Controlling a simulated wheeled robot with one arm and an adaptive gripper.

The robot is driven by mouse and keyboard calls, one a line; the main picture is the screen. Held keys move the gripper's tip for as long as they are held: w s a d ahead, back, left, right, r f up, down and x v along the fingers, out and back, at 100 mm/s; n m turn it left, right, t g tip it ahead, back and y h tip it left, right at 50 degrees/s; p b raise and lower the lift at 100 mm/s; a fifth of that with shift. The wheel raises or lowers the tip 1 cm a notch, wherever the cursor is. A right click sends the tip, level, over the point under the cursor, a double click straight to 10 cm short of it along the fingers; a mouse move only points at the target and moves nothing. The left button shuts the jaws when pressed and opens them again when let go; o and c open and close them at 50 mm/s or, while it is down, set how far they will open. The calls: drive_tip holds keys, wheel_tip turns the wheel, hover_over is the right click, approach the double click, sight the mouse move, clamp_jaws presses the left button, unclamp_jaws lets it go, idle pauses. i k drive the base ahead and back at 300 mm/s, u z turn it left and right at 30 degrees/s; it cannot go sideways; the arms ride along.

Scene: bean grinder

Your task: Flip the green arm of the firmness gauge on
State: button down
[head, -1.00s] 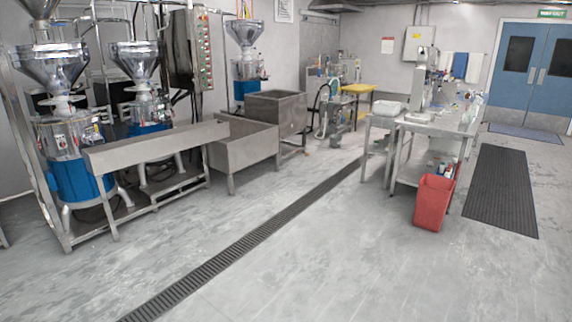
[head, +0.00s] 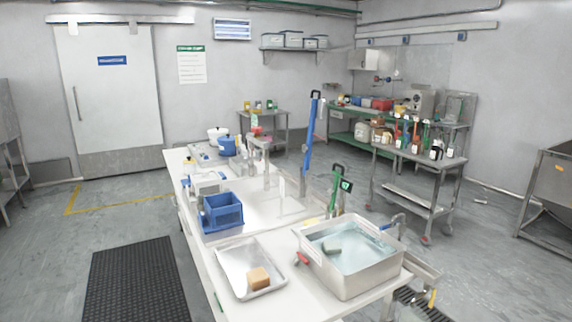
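A small green upright device with a black handle and a dark display (head: 345,186) stands on the long white table, behind the steel basin. It looks like the firmness gauge, with its green arm (head: 334,190) roughly upright. It is too small to tell the arm's exact position or what the display reads. My gripper is not in view.
The long table (head: 240,236) holds a steel basin of water (head: 350,285), a tray (head: 236,280) with a tan block, a blue bin (head: 222,212) and a tall blue upright (head: 309,140). A wheeled cart (head: 425,190) stands behind right. Floor at left (head: 60,270) is open, with a black mat (head: 140,280).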

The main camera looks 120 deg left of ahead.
sight(334, 191)
drive_tip(key=u, duration=2.25)
drive_tip(key=i, duration=2.55)
drive_tip(key=u, duration=2.6)
drive_tip(key=i, duration=0.3)
drive_tip(key=z, duration=0.05)
